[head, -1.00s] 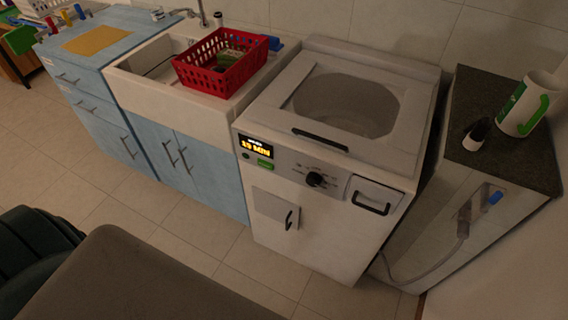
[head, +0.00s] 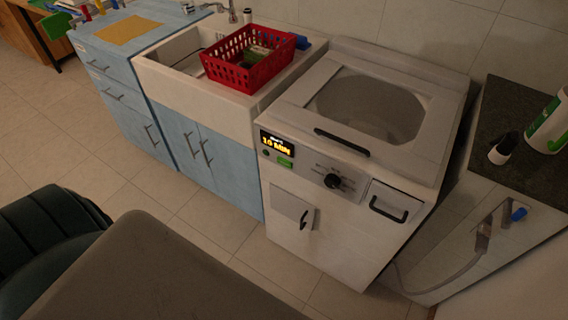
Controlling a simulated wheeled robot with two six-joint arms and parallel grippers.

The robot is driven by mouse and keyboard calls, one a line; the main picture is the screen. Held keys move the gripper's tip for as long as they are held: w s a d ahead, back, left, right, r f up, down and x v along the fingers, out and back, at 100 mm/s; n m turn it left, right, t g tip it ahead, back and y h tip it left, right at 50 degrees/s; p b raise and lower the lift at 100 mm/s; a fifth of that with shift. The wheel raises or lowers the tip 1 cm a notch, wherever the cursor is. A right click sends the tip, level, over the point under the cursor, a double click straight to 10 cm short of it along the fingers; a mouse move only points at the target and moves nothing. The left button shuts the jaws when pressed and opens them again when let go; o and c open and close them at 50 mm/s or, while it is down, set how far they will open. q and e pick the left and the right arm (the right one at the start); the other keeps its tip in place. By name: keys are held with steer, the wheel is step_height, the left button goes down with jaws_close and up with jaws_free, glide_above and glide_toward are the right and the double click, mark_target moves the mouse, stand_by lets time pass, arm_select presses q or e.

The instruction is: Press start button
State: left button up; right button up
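A white top-loading washing machine (head: 345,205) stands right of centre in the head view, with its lid (head: 372,105) down. Its front panel has a small lit display (head: 277,143) with yellow text that appears to read 10 MIN. A green button (head: 285,162) sits just below the display, and a small dark round button (head: 265,152) is to its left. A black knob (head: 332,181) is further right on the panel. Neither of my grippers is in view.
A red basket (head: 248,58) rests on the white sink (head: 190,85) left of the machine, above blue cabinets. A dark-topped counter (head: 520,125) with a white-and-green container (head: 550,125) is on the right. A dark green chair (head: 50,240) is at lower left. Tiled floor (head: 190,225) lies before the machine.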

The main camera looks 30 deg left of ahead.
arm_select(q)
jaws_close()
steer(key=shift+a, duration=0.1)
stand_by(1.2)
